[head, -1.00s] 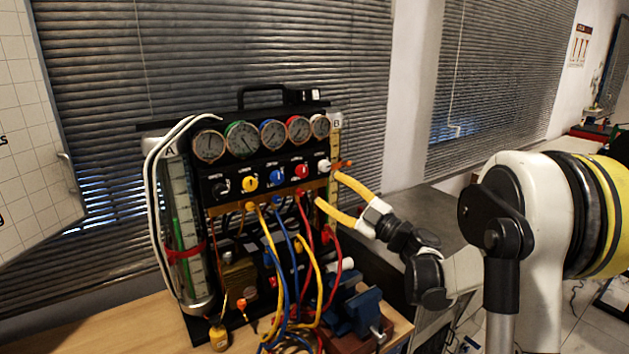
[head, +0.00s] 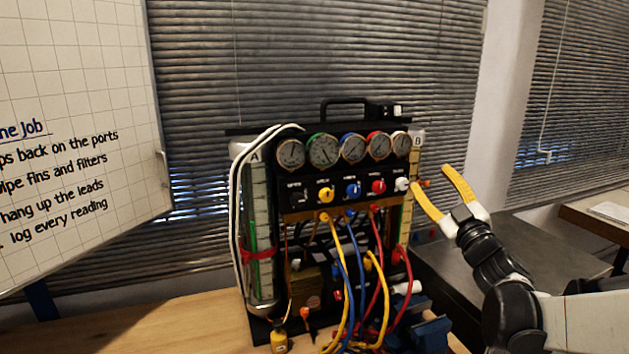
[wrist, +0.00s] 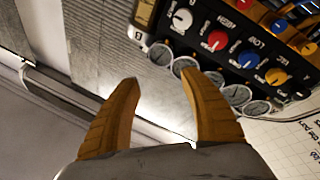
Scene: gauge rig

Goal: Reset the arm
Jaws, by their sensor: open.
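My gripper (head: 436,186) is open and empty, its two yellow fingers spread apart just right of the gauge rig in the head view. In the wrist view the gripper (wrist: 162,88) also shows nothing between its fingers. The gauge rig (head: 341,169) is a black panel with several round gauges, coloured knobs and hoses, standing on a wooden bench. The rig shows tilted at the upper right of the wrist view (wrist: 258,52). In the head view the fingers look apart from the rig's right column, though the depth gap is hard to tell.
A whiteboard (head: 75,120) with handwriting stands at the left. The wooden bench (head: 150,325) is clear at the front left. A blue vise (head: 428,335) sits at the rig's lower right. A dark grey surface (head: 515,255) lies behind my arm. Slatted blinds (head: 270,60) cover the windows behind.

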